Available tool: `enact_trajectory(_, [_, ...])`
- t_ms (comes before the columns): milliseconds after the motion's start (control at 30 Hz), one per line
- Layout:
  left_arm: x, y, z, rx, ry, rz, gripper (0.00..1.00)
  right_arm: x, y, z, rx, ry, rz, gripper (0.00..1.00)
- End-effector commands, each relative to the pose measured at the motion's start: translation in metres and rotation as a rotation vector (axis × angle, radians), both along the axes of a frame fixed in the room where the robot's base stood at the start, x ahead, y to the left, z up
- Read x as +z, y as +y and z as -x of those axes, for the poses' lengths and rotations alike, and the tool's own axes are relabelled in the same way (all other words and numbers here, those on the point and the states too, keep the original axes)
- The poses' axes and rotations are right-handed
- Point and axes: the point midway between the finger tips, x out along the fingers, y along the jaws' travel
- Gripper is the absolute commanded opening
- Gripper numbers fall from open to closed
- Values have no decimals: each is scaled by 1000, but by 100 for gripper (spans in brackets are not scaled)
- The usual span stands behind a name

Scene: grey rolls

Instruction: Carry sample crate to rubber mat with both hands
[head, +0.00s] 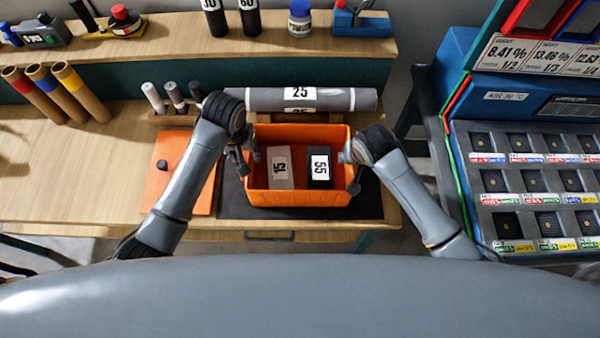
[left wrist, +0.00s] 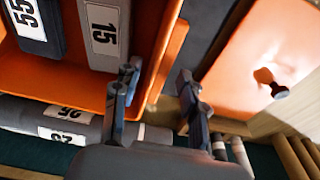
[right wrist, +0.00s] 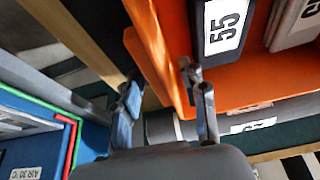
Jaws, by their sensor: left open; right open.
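The orange sample crate (head: 298,199) sits upright on a dark flat mat (head: 368,203) on the wooden table. Inside lie a light grey block marked 15 (head: 280,184) and a dark block marked 55 (head: 319,183). My left gripper (head: 247,160) is open at the crate's left wall; in the left wrist view its fingers (left wrist: 158,98) stand either side of that wall's rim. My right gripper (head: 350,165) is open at the right wall; in the right wrist view its fingers (right wrist: 163,95) straddle the rim. Neither is closed on the crate.
A grey roll marked 25 (head: 340,99) lies just behind the crate. An orange sheet (head: 160,175) with a small dark knob lies to the left. A blue sample cabinet (head: 515,118) stands close on the right.

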Motion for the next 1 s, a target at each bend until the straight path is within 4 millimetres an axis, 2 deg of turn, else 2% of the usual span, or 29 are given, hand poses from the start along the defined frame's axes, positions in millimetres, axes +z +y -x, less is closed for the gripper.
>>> enact_trajectory(200, [49,0,6,1,-5,1,42,0,0,0,0,0,-1,43])
enact_trajectory(400, [81,1,11,0,-3,-1,42,0,0,0,0,0,-1,43])
enact_trajectory(567, [93,1,14,1,-1,-2,42,1,1,0,0,-1,-1,43])
enact_trajectory(667, [95,1,14,1,1,-3,42,9,1,3,1,-1,-2,43])
enact_trajectory(767, [94,1,14,1,1,-3,42,23,1,9,1,-3,-3,43])
enact_trajectory(1000, [94,1,14,1,0,-2,42,72,1,28,2,-4,-5,43])
